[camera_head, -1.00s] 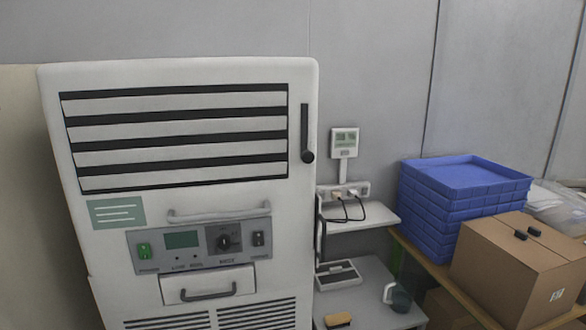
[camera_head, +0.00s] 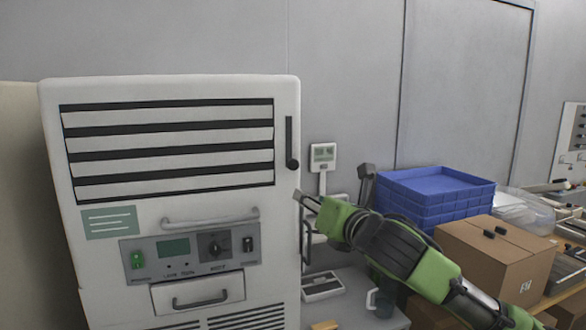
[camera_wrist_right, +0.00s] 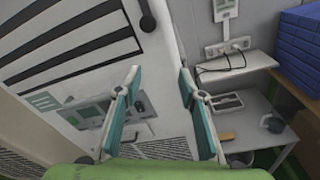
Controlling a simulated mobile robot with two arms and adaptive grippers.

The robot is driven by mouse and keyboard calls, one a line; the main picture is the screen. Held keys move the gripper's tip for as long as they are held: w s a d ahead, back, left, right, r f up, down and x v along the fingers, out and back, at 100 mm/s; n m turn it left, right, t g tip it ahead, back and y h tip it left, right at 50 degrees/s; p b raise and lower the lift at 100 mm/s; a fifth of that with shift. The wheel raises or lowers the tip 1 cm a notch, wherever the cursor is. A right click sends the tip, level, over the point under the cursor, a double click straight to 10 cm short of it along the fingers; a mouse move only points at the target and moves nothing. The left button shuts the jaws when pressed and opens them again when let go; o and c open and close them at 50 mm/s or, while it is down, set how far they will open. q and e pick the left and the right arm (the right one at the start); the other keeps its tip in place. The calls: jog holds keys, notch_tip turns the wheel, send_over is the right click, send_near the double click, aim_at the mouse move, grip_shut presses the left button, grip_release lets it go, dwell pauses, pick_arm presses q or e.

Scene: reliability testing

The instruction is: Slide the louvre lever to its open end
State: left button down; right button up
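The louvre lever (camera_head: 292,163) is a black round knob at the bottom end of a dark vertical slot (camera_head: 289,132) on the white cabinet's upper right front. The louvre slats (camera_head: 170,150) lie to its left, with dark gaps between them. My right gripper (camera_head: 335,190) is in front of the cabinet's right edge, below and to the right of the knob, apart from it. In the right wrist view the gripper (camera_wrist_right: 160,80) is open and empty, and the knob (camera_wrist_right: 147,21) shows above and beyond its left finger. My left gripper is not in view.
A cabinet handle (camera_head: 210,220) and a control panel (camera_head: 190,252) sit below the louvres. A wall display (camera_head: 323,156) and a shelf with plugs stand right of the cabinet. Blue crates (camera_head: 435,185) and a cardboard box (camera_head: 495,262) are farther right, partly behind my arm.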

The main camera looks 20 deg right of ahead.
aim_at(294, 165)
notch_tip(294, 165, up, 5)
jog(key=s+n, duration=0.2)
jog(key=n, duration=0.1)
jog(key=shift+t, duration=0.4)
jog(key=w+p, duration=0.1)
jog(key=w, duration=0.3)
jog(key=w+p, duration=0.1)
jog(key=w, duration=0.3)
jog(key=w+a+p, duration=0.1)
jog(key=w, duration=0.3)
jog(key=shift+w+r, duration=0.1)
jog(key=shift+r, duration=0.05)
jog(key=shift+w+a+p, duration=0.1)
jog(key=shift+w+p, duration=0.3)
jog(key=shift+w, duration=0.2)
grip_shut()
